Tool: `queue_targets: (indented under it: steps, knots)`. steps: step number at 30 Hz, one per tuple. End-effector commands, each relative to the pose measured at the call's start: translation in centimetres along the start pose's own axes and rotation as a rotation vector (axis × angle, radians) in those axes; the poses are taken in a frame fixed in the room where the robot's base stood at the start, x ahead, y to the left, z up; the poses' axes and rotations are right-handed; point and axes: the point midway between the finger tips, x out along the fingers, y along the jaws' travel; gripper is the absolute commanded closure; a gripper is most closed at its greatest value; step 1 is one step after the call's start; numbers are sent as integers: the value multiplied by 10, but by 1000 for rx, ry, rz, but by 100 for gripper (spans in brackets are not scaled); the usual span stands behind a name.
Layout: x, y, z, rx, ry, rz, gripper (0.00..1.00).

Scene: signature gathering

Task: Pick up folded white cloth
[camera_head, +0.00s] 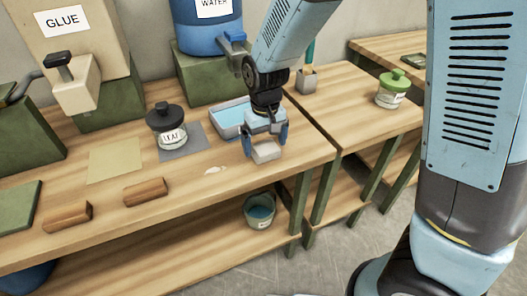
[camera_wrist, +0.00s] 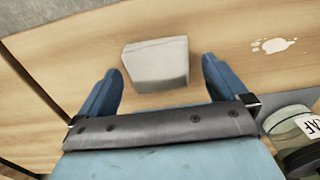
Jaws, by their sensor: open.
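The folded white cloth (camera_wrist: 157,62) is a small pale block lying on the wooden table. In the head view the cloth (camera_head: 266,152) is near the table's front right corner. My gripper (camera_head: 263,143) points down over it, with one blue finger on each side. In the wrist view my gripper (camera_wrist: 160,88) is open, and the cloth lies between and slightly beyond the fingertips. Gaps show between the cloth and both fingers, so it is not gripped. The exact height of the fingertips above the table is hard to tell.
A blue water tray (camera_head: 229,118) stands just behind my gripper. A jar labelled LEAF (camera_head: 170,130) stands to the left on a grey mat. A white spill (camera_head: 215,170) lies left of the cloth. Two brown blocks (camera_head: 146,191) (camera_head: 68,216) lie near the front edge.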

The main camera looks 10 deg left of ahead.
Motion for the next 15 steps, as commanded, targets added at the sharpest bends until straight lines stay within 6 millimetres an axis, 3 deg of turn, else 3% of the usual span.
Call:
queue_targets:
  steps: [4, 11, 15]
  knots:
    - [11, 0, 0, -1, -1, 0, 0]
    - [12, 0, 0, 0, 1, 0, 0]
    - [12, 0, 0, 0, 1, 0, 11]
